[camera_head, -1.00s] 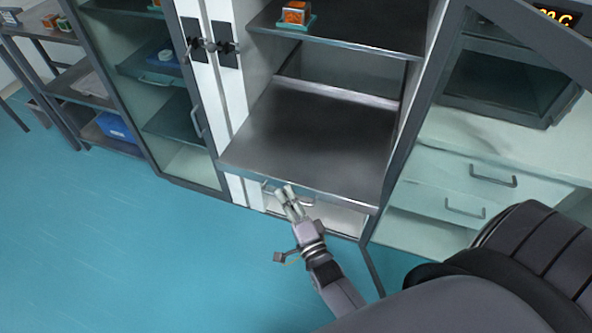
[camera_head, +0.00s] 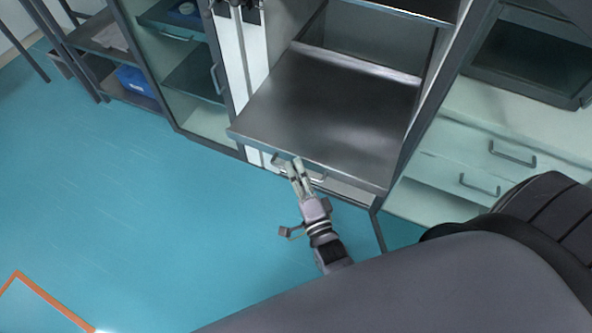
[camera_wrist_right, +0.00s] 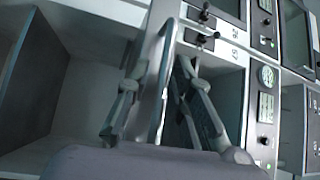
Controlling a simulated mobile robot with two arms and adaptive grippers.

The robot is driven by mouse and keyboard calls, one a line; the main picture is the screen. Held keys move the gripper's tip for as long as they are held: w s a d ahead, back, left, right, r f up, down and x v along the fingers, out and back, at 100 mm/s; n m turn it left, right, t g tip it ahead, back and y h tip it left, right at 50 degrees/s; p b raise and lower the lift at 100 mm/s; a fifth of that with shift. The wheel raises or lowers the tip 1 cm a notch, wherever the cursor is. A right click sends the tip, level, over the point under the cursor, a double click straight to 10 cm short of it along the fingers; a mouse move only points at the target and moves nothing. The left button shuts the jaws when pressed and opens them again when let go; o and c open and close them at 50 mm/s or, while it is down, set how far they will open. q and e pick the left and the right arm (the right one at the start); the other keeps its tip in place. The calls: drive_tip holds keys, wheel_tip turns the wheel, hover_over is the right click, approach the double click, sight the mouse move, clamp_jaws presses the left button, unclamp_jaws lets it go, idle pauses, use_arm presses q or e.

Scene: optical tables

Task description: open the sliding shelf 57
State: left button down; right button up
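The sliding shelf (camera_head: 335,105) is a flat grey metal tray in the middle cabinet, with its front edge standing out past the cabinet front. Its bar handle (camera_head: 318,178) is below the front edge. My right gripper (camera_head: 296,166) is at this handle, its fingers close together around the bar. Number labels show near the knobs there. My left gripper is not in view.
A glass-fronted cabinet (camera_head: 195,75) stands left, and drawers with handles (camera_head: 480,185) stand right. A fixed-looking upper shelf (camera_head: 410,8) is above. The blue floor (camera_head: 150,220) in front is largely clear. An orange-edged shape (camera_head: 50,300) lies at lower left.

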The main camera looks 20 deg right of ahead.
drive_tip(key=shift+o, duration=0.5)
drive_tip(key=shift+r, duration=0.1)
drive_tip(key=s+f, duration=0.1)
drive_tip(key=s, duration=1.1)
drive_tip(key=shift+a+f, duration=0.3)
drive_tip(key=shift+a, duration=0.15)
drive_tip(key=s+a+f+n+g+y, duration=0.1)
drive_tip(key=s+f+n+g, duration=0.15)
drive_tip(key=f, duration=0.55)
drive_tip(key=s+a+f+n+g+y, duration=0.1)
drive_tip(key=f+n+g, duration=0.25)
drive_tip(key=f, duration=0.45)
drive_tip(key=s+a+f+n+g+y, duration=0.15)
drive_tip(key=f+n, duration=0.25)
drive_tip(key=f, duration=0.4)
drive_tip(key=s+d+f+n+g+h, duration=0.1)
drive_tip(key=s+d+f+n+g, duration=0.3)
drive_tip(key=s+f, duration=0.3)
drive_tip(key=s+d+f+n+g+h, duration=0.1)
drive_tip(key=s+d+f+n+g, duration=0.4)
drive_tip(key=s, duration=0.7)
wheel_tip(320, 180, down, 3)
drive_tip(key=shift+s+r+n+g, duration=0.1)
drive_tip(key=shift+s+n+g, duration=0.25)
drive_tip(key=shift+g, duration=0.6)
